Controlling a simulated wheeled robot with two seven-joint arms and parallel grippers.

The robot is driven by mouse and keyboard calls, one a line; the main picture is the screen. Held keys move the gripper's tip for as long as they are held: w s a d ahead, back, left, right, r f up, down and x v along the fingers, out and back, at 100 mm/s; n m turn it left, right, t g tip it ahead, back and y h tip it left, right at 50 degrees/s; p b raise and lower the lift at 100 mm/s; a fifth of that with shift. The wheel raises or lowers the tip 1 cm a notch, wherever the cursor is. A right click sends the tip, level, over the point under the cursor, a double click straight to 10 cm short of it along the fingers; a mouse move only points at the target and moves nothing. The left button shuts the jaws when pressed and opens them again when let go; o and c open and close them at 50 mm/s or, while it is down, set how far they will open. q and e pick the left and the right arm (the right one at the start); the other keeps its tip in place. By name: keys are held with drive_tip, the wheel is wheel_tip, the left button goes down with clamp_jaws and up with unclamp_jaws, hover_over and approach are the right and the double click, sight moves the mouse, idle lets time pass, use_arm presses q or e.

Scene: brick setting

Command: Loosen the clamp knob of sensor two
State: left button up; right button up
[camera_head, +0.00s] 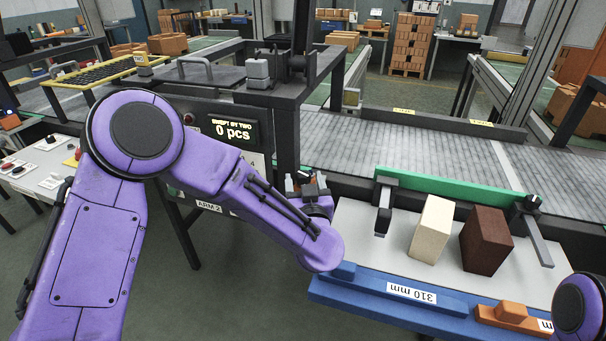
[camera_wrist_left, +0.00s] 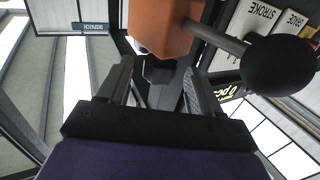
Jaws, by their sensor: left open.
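A grey rod runs right from the block to a round black knob (camera_wrist_left: 278,65), outside the jaws. I cannot tell whether this is the clamp knob of sensor two. A display (camera_head: 233,131) reads "SWEPT BY TWO 0 pcs". My right gripper is out of view.
A cream block (camera_head: 432,229) and a dark brown block (camera_head: 486,241) stand on a pale board between two dark arms of a green bar (camera_head: 455,188). A blue strip (camera_head: 390,292) edges the board. A grey conveyor (camera_head: 420,145) runs behind.

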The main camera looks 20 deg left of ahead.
use_arm(q)
drive_tip(key=shift+x, duration=1.25)
drive_tip(key=c, duration=1)
drive_tip(key=shift+o, duration=0.2)
drive_tip(key=shift+d+r+n+g+y+p, duration=0.15)
drive_tip(key=shift+n+g+y+p, duration=0.3)
drive_tip(key=shift+n+y, duration=0.4)
drive_tip(key=shift+n+g+y, duration=0.65)
drive_tip(key=shift+g+y, duration=0.2)
drive_tip(key=shift+y, duration=0.2)
drive_tip(key=o, duration=1)
drive_tip(key=shift+c, duration=0.2)
